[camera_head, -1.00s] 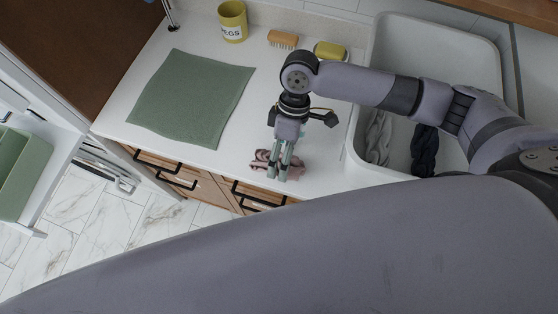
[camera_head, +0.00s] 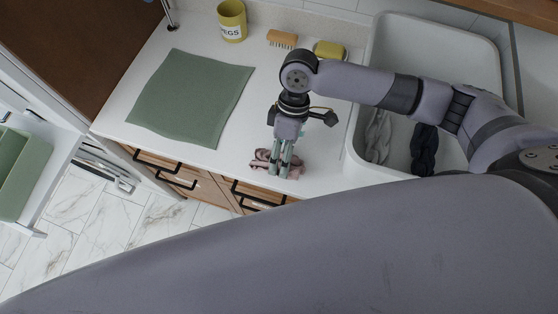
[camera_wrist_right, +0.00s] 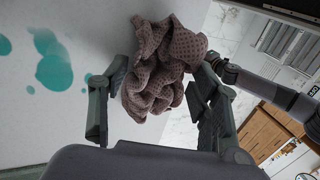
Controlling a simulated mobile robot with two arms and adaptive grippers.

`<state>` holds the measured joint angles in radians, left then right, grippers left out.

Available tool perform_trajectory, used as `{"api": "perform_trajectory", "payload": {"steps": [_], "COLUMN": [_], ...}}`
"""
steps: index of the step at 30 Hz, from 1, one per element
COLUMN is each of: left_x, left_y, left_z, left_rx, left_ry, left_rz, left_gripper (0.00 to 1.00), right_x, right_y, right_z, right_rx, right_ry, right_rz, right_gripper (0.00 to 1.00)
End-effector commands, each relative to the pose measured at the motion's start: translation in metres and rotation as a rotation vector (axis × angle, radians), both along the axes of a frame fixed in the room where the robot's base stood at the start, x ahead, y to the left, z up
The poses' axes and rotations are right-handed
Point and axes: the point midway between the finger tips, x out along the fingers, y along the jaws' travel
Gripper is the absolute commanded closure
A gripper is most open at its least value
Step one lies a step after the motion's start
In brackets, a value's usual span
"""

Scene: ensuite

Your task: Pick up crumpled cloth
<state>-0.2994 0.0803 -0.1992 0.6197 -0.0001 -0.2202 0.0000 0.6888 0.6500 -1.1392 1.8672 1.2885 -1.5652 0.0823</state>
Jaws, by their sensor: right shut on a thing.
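The crumpled cloth (camera_head: 260,161) is a dusty pink-brown bundle at the front edge of the white counter. In the right wrist view the cloth (camera_wrist_right: 165,65) shows a waffle-like texture and deep folds, and it lies between the fingers. My right gripper (camera_head: 279,170) points down at the cloth and is shut on it; the fingers cover its middle in the head view. The gripper also shows in the right wrist view (camera_wrist_right: 158,95), with a finger on each side of the bundle. I cannot tell whether the cloth touches the counter. My left gripper is not in view.
A green mat (camera_head: 190,98) lies flat on the counter to the left. A yellow pegs cup (camera_head: 232,21), a brush (camera_head: 282,39) and a sponge (camera_head: 330,50) stand along the back. A white basin (camera_head: 480,60) holds grey and dark cloths. Teal spots (camera_wrist_right: 55,72) mark the counter.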

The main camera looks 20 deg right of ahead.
Motion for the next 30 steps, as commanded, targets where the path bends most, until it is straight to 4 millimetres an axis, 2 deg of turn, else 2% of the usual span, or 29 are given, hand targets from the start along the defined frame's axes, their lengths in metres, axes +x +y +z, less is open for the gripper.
{"api": "perform_trajectory", "payload": {"steps": [8, 14, 17, 24, 30], "left_x": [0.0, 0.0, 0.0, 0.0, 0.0], "left_y": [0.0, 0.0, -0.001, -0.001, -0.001], "left_z": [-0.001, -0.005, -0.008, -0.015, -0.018], "left_rx": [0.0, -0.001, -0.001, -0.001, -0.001], "left_ry": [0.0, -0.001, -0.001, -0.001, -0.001], "left_rz": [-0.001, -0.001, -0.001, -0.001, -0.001], "left_gripper": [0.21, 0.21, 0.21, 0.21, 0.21], "right_x": [0.001, 0.001, 0.002, 0.002, 0.001], "right_y": [-0.001, 0.0, 0.0, 0.0, 0.0], "right_z": [0.004, 0.028, 0.05, 0.122, 0.169], "right_rx": [-0.002, 0.0, 0.002, 0.002, 0.001], "right_ry": [-0.002, -0.005, -0.006, -0.008, -0.005], "right_rz": [-0.001, -0.001, 0.0, 0.002, 0.001], "right_gripper": [0.71, 0.71, 0.71, 0.71, 0.71]}}
